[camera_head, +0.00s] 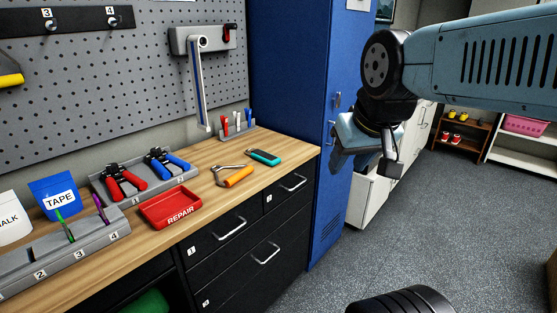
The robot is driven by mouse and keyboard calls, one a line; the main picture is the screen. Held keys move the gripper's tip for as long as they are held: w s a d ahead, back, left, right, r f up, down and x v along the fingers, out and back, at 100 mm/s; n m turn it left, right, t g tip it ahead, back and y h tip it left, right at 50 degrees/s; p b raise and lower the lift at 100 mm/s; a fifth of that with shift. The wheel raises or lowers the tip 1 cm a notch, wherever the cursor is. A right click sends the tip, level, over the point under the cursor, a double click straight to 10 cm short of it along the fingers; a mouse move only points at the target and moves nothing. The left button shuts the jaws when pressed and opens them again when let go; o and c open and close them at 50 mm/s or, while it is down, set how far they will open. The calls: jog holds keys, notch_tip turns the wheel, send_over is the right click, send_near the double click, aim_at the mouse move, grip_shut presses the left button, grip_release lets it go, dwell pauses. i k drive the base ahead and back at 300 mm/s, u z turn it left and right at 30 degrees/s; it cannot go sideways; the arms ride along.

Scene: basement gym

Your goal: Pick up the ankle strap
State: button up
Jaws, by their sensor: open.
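I cannot make out anything that is clearly an ankle strap in this view. My gripper (368,162) hangs at the right of centre, in front of the blue locker and a white cabinet, pointing down. It is open, with nothing seen between its fingers. It is in the air, to the right of the wooden workbench (205,158) and apart from it. On the bench lie an orange-handled item with a grey metal end (238,177) and a teal item with a dark edge (263,157). Both are small here, and neither is plainly a strap.
A red REPAIR tray (170,208), a rack with red and blue pliers (147,185) and a numbered grey holder (80,250) stand on the bench. The blue locker (290,110) stands beside it. Shelves with a pink basket (525,125) are at the far right. Grey floor (440,220) is clear.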

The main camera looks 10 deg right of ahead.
aim_at(267, 158)
jog(key=u, duration=0.2)
jog(key=i, duration=0.9)
jog(key=z, duration=0.1)
